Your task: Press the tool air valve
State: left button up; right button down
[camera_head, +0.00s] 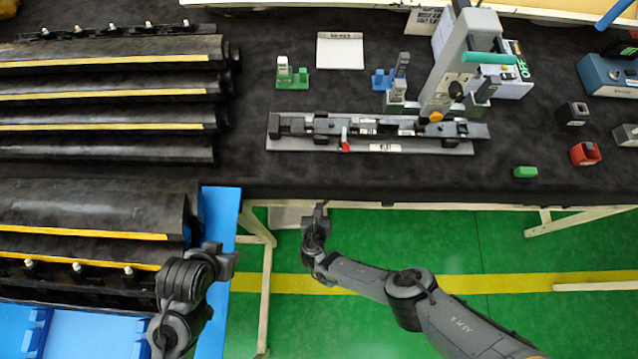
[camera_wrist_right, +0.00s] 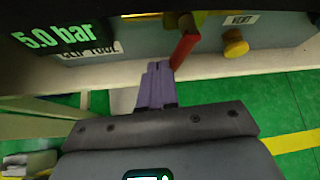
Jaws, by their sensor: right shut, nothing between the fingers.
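In the right wrist view a grey panel carries a green "5.0 bar" readout (camera_wrist_right: 55,37) and a label partly reading "CLIP TOOL" (camera_wrist_right: 90,52). A red valve lever (camera_wrist_right: 184,50) hangs down at a slant from a brass-coloured fitting (camera_wrist_right: 190,18). My right gripper (camera_wrist_right: 158,68) is shut and empty, its tips close beside the lever's lower end; I cannot tell whether they touch. In the head view the right gripper (camera_head: 319,208) is at the table's front edge, and the valve is hidden there. My left gripper (camera_head: 228,262) is over the blue rack at lower left; its fingers are unclear.
A yellow knob (camera_wrist_right: 235,44) sits right of the lever, under a "VENT" label (camera_wrist_right: 241,19). The dark table (camera_head: 250,175) carries a clip fixture (camera_head: 375,147), a grey press (camera_head: 462,60) and small coloured blocks. Black trim parts fill the left. Green floor is open below.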

jog(key=p+v, duration=0.5)
jog(key=v, duration=0.5)
jog(key=shift+s+r+p, duration=0.2)
jog(key=shift+s+p, duration=0.1)
jog(key=shift+p, duration=0.05)
